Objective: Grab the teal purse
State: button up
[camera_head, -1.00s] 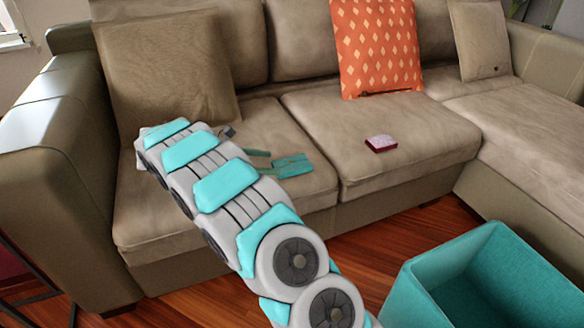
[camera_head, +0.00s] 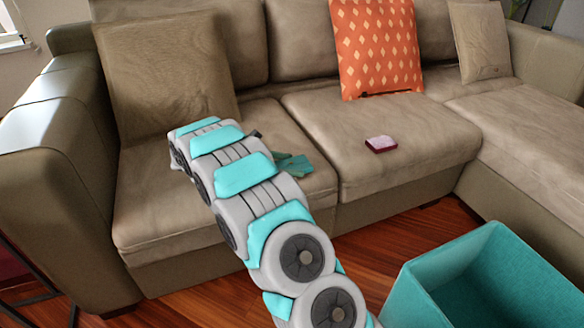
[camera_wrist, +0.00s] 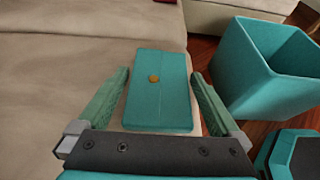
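The teal purse (camera_wrist: 158,95) is a flat rectangle with a round gold clasp, lying on the beige sofa seat. In the wrist view it sits between the two green fingers of my gripper (camera_wrist: 158,74). The fingers are spread wide, with a gap on each side of the purse. Whether they are down at its height is hard to tell. In the head view the purse (camera_head: 296,167) shows only in part at the front of the left seat cushion, and my arm hides most of the gripper.
A small dark red and pink object (camera_head: 380,144) lies on the middle cushion. An orange patterned pillow (camera_head: 376,50) leans on the backrest. A teal open bin (camera_head: 405,295) stands on the wooden floor at the right; it also shows in the wrist view (camera_wrist: 240,80).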

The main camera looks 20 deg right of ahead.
jog(key=c, duration=1.1)
